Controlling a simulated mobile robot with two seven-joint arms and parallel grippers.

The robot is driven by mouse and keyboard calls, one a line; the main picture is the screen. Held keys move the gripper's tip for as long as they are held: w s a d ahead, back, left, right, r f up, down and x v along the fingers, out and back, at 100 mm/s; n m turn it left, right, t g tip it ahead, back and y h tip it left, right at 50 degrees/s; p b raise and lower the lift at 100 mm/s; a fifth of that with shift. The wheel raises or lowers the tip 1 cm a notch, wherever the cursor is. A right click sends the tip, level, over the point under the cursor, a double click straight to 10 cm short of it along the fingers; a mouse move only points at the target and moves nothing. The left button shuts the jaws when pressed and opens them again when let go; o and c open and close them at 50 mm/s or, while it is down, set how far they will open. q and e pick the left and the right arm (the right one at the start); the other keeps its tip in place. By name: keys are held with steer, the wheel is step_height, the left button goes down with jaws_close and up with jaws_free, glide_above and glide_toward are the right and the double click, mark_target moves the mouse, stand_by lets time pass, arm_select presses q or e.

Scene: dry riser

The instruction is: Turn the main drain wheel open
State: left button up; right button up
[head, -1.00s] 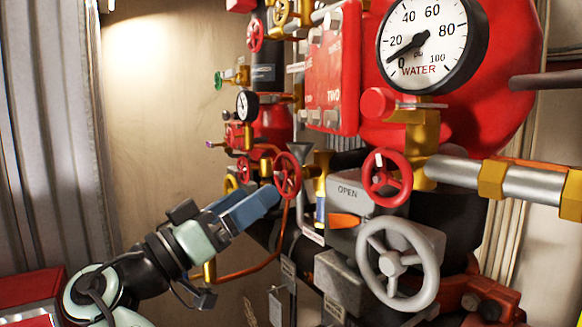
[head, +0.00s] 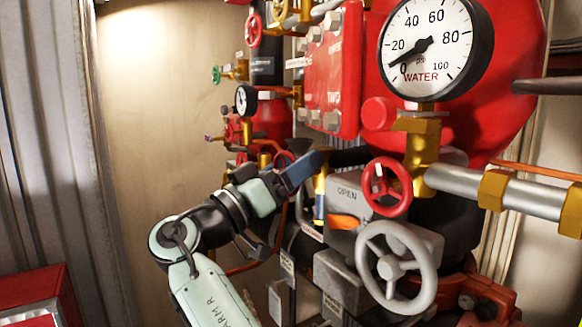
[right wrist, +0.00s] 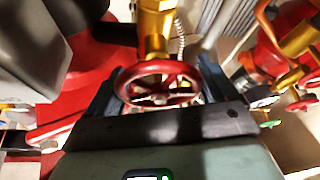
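A red handwheel (head: 387,186) sits on a brass valve under the water gauge. I cannot read a label naming it the main drain. My right gripper (head: 318,160) reaches in from the lower left, with its blue fingers just left of this wheel. In the right wrist view a red handwheel (right wrist: 158,84) on a brass stem (right wrist: 154,30) lies between the two spread fingers of my right gripper (right wrist: 160,95). The fingers stand on either side of its rim; contact is not clear. My left gripper is not in view.
A larger grey handwheel (head: 397,267) stands just below, beside a grey box marked OPEN (head: 347,196). The water gauge (head: 427,45) reads near zero. A smaller red wheel (head: 284,160) is mostly hidden behind my gripper. A red box (head: 40,294) is at lower left.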

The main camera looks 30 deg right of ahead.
steer(key=shift+c, duration=1.1)
steer(key=n+t+y, duration=0.1)
steer(key=n+t, duration=0.1)
steer(key=n, duration=0.3)
steer(key=shift+w, duration=0.15)
